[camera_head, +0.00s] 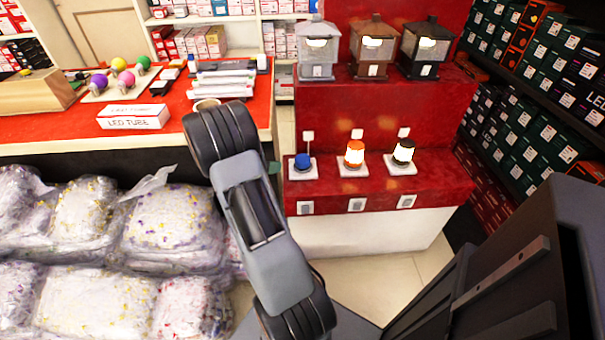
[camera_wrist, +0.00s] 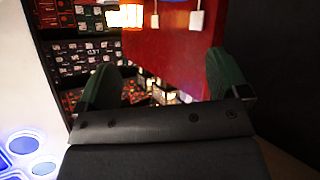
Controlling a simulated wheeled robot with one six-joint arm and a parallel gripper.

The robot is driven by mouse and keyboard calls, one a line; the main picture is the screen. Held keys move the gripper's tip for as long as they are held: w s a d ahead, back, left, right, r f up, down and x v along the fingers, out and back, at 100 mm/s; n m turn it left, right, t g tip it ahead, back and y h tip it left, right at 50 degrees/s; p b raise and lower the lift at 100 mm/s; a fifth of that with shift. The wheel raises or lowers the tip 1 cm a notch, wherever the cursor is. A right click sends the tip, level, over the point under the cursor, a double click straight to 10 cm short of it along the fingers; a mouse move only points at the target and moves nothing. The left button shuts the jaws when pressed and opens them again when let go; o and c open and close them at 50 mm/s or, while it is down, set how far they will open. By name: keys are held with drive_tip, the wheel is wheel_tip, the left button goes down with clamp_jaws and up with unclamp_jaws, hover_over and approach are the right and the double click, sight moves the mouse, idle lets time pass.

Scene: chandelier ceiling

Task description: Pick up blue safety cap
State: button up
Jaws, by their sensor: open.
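The blue safety cap (camera_head: 302,161) is a small blue dome on a white square plate on the lower red display step, at the left end of a row of three. Beside it are an orange-lit one (camera_head: 355,153) and a dark one with a pale light (camera_head: 403,151). My gripper (camera_wrist: 160,85) shows in the wrist view with its two dark green fingers wide apart and nothing between them. In the head view my arm hides most of it, left of the blue cap. The cap is not clearly visible in the wrist view.
Three lantern-like lamps (camera_head: 372,48) stand on the upper step. A red-topped counter (camera_head: 50,130) with coloured bulbs and boxes is at left, above stacked clear bags (camera_head: 170,230). Shelves of dark boxes (camera_head: 540,80) line the right. Pale floor (camera_head: 385,275) shows below the display.

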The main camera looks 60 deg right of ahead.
drive_tip(key=m+h+b, duration=0.1)
drive_tip(key=m+b, duration=0.1)
approach(299, 160)
drive_tip(key=x, duration=0.5)
drive_tip(key=shift+s+d+f, duration=0.15)
drive_tip(key=shift+s+f, duration=0.05)
drive_tip(key=shift+f, duration=0.1)
drive_tip(key=shift+r+b+x, duration=0.1)
drive_tip(key=shift+b+x, duration=0.15)
drive_tip(key=shift+x, duration=1.3)
drive_tip(key=shift+r+b+x, duration=0.15)
drive_tip(key=shift+b+x, duration=0.05)
drive_tip(key=shift+x, duration=1.4)
drive_tip(key=shift+d, duration=0.1)
drive_tip(key=shift+c, duration=0.4)
drive_tip(key=c, duration=0.9)
